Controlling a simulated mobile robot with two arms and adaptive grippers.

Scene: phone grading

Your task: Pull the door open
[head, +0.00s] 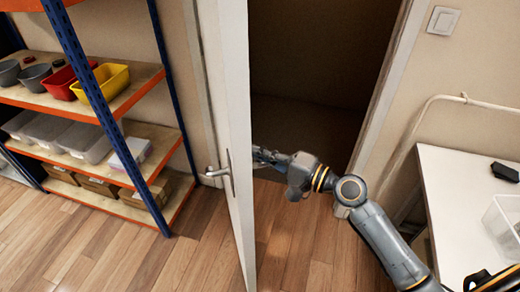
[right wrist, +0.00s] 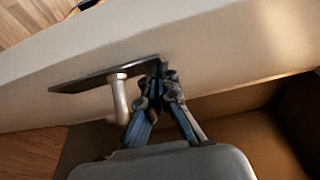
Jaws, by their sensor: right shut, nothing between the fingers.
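The white door (head: 225,100) stands ajar, swung out from the dark doorway and seen almost edge-on in the head view. A silver lever handle (head: 217,172) shows on its left face. The right wrist view shows the door's other face (right wrist: 220,55), with a dark handle plate (right wrist: 90,78) and a silver lever (right wrist: 121,100). My right gripper (head: 258,156) is on the doorway side of the door. In the right wrist view its fingers (right wrist: 164,75) are shut and empty, close to the plate's right end, beside the lever. I cannot tell whether the tips touch the door. My left gripper is out of view.
A shelf rack (head: 75,62) with bins stands left of the door. The door frame (head: 385,95) is right of my right gripper. A white table (head: 455,200) stands further right. The wooden floor (head: 185,255) left of the door is clear.

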